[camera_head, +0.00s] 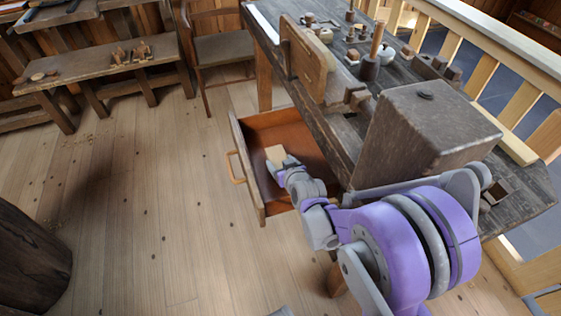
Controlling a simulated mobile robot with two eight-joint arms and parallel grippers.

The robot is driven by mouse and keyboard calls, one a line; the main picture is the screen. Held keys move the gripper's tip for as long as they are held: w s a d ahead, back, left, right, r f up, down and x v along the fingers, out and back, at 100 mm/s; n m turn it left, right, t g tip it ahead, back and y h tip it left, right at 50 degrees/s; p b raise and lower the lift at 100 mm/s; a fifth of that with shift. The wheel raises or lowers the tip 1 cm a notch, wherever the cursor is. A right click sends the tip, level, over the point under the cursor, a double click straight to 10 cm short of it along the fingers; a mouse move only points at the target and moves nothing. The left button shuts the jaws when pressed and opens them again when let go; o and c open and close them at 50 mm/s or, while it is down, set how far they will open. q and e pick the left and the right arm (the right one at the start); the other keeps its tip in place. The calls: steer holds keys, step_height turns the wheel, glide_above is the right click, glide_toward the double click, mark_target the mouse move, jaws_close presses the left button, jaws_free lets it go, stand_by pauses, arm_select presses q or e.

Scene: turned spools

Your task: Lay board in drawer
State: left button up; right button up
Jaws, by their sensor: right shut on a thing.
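The drawer (262,183) is pulled out from under the dark workbench, with an orange-brown inside and a pale wooden handle on its front. My right gripper (281,163) is over the open drawer, reaching in from the lower right. It is shut on a small light wooden board (276,154), which sits at the fingertips above or inside the drawer. I cannot tell whether the board touches the drawer floor. The fingers are partly hidden by the wrist. My left gripper does not show.
The workbench (345,135) carries a large grey-brown box (425,125), an upright wooden panel (303,60) and several turned pieces. A chair (222,46) and a low bench (90,73) stand behind. A dark round stump (30,262) is at left. The plank floor between is clear.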

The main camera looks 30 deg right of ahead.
steer(key=shift+f, duration=0.3)
steer(key=o, duration=1.3)
steer(key=shift+r, duration=0.15)
steer(key=shift+r, duration=0.35)
steer(key=shift+p+v, duration=1.8)
steer(key=shift+v, duration=4.35)
steer(key=shift+w, duration=0.1)
